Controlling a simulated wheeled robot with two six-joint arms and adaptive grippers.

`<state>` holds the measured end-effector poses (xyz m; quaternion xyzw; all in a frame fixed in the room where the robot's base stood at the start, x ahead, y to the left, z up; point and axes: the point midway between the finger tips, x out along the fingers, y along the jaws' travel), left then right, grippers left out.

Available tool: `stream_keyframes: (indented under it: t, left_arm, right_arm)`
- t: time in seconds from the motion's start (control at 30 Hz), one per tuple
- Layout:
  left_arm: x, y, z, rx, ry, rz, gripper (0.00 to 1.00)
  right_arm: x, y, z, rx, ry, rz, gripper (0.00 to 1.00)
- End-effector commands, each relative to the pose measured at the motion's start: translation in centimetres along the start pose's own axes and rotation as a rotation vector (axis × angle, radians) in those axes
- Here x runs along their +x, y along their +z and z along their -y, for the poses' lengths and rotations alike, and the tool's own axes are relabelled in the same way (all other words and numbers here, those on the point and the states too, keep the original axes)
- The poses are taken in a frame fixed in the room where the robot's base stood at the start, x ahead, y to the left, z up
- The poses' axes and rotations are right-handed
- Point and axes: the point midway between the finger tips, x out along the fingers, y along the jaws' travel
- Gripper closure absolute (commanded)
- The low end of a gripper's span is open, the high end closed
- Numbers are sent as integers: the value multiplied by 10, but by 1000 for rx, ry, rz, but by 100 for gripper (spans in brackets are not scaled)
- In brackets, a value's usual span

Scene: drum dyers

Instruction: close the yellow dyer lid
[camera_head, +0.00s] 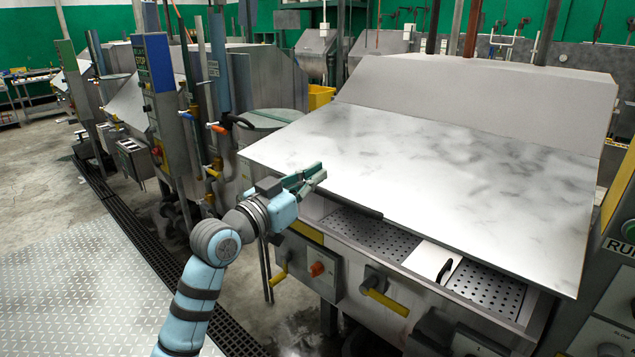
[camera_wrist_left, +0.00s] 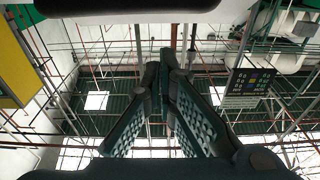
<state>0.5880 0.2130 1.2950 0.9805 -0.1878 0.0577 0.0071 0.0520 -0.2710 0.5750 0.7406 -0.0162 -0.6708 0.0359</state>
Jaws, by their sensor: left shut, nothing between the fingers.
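The dyer lid (camera_head: 440,160) is a large pale, marbled metal sheet in the head view. It is tilted, with its front edge raised above the dyer body (camera_head: 345,225), which has a yellow strip and yellow handles. A dark handle (camera_head: 352,207) runs along the lid's front edge. My left gripper (camera_head: 318,174) is shut and empty at the lid's front left edge, overlapping it in the picture; I cannot tell whether they touch. The left wrist view shows the shut fingers (camera_wrist_left: 166,62) pointing up toward the ceiling. My right gripper is not in view.
Under the lid, a perforated metal surface (camera_head: 375,237) shows through the opening. Control knobs (camera_head: 317,269) and yellow levers (camera_head: 385,302) stick out of the dyer's front. Other dyers and a blue-fronted post (camera_head: 158,65) stand to the left. The plated floor (camera_head: 70,290) at lower left is clear.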

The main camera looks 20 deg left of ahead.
Motion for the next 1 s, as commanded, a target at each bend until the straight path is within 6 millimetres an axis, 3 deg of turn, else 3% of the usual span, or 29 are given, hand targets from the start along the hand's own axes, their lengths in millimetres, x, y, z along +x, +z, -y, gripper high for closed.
stream_keyframes:
  t: [0.2, 0.67, 0.87, 1.0]
  left_arm:
    - [4, 22, 0, 1, -1, -1, 100]
    - [4, 27, 0, 1, -2, -6, 100]
    - [2, 50, 0, 0, -1, -34, 100]
    - [0, 79, 1, 1, -3, -75, 100]
  right_arm:
    - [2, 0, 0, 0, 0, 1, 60]
    - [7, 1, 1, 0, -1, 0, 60]
    - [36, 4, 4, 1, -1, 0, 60]
    - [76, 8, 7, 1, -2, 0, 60]
